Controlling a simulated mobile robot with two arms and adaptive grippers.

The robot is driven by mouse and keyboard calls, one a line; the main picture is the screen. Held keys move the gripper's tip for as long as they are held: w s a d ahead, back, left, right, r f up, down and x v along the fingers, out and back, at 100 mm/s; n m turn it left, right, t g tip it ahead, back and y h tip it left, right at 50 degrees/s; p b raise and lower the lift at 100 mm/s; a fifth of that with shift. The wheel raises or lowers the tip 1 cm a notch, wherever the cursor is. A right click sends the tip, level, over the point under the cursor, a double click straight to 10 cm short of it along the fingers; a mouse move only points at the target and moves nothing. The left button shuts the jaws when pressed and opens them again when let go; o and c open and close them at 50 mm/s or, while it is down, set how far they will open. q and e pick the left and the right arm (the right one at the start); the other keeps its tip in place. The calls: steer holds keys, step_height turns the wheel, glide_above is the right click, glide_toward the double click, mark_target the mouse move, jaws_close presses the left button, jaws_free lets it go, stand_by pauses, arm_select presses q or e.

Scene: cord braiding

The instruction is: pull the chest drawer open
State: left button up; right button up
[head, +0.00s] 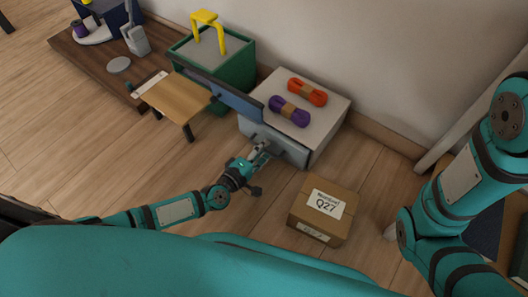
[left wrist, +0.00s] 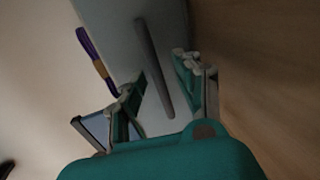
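The chest (head: 325,115) is a low white-topped box against the wall, with a grey drawer front (head: 290,148) facing me. My left gripper (head: 262,147) is right at the drawer front in the head view. In the left wrist view its two fingers (left wrist: 158,95) are apart, with the grey bar handle (left wrist: 153,65) showing between them. I see no clear contact between the fingers and the bar. The drawer looks shut or nearly so; the gripper hides part of its front. My right gripper is out of view; only the right arm shows.
An orange cord bundle (head: 307,92) and a purple one (head: 289,111) lie on the chest. A blue panel (head: 238,103) stands at its left. A green bin (head: 238,70) and a small wooden stool (head: 175,97) are further left. A cardboard box (head: 309,226) sits on the floor front right.

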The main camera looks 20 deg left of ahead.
arm_select(q)
steer(key=shift+w+d+f, duration=0.1)
steer(key=shift+w, duration=0.25)
steer(key=shift+c, duration=0.3)
jaws_close()
